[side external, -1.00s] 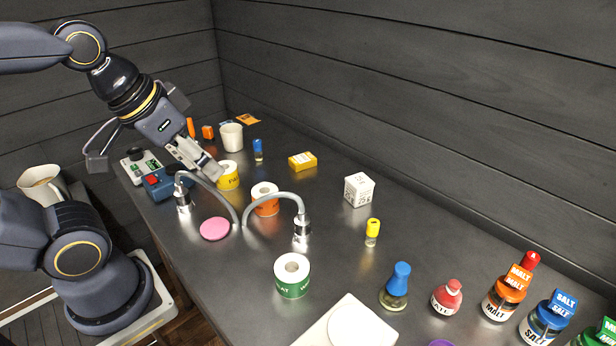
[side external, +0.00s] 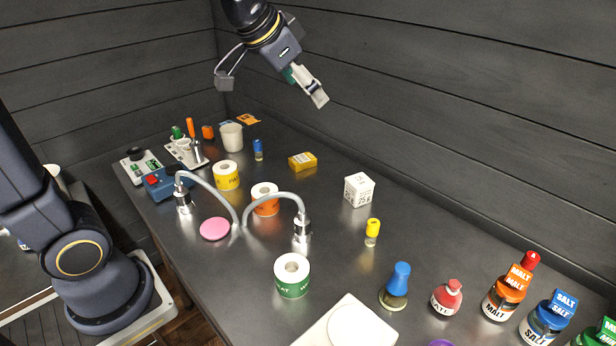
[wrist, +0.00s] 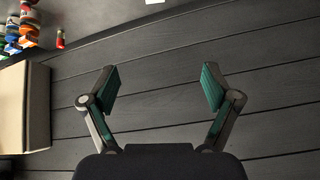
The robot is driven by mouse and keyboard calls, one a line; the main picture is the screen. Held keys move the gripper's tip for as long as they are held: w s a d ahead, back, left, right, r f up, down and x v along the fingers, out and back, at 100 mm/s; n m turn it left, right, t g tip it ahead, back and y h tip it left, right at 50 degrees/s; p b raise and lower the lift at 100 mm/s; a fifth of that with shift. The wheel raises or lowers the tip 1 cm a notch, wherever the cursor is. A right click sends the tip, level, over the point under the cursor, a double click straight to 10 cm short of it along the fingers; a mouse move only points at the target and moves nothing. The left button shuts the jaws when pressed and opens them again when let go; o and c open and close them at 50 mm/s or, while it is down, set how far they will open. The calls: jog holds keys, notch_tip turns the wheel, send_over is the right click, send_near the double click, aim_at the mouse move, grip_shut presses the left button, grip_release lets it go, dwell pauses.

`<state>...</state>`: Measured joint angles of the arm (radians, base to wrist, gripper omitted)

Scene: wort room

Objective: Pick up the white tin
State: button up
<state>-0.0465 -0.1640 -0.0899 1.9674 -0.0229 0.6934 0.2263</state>
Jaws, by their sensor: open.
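An open white, round container (side external: 231,137), which may be the white tin, stands upright at the back left of the dark worktop in the side view. A white box-shaped item with dark print (side external: 359,189) stands by the back edge, right of centre. My gripper (side external: 318,98) is raised high above the back of the worktop, well apart from both. In the wrist view my gripper (wrist: 158,88) has its two green-padded fingers spread wide, with only dark wall boards between them. The round white container is not clearly seen there.
Label rolls (side external: 292,276), a yellow box (side external: 302,161), a yellow-capped vial (side external: 372,232) and curved metal pipes (side external: 283,200) stand on the worktop (side external: 330,215). Labelled jars (side external: 503,298) fill the right end. The plank wall (side external: 440,90) rises close behind my gripper.

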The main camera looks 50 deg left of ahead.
jog(key=w+f, duration=0.3)
jog(key=w, duration=0.3)
jog(key=g, duration=0.3)
send_over(358, 182)
jog(key=s+a, duration=0.1)
jog(key=s, duration=0.4)
notch_tip(358, 182, down, 15)
jog(key=shift+h, duration=0.4)
jog(key=x, duration=1)
jog(key=shift+w, duration=0.2)
jog(key=x, duration=0.5)
jog(key=shift+w+a+f, duration=0.15)
jog(key=shift+w+f, duration=0.1)
jog(key=shift+w, duration=0.15)
jog(key=c, duration=1.3)
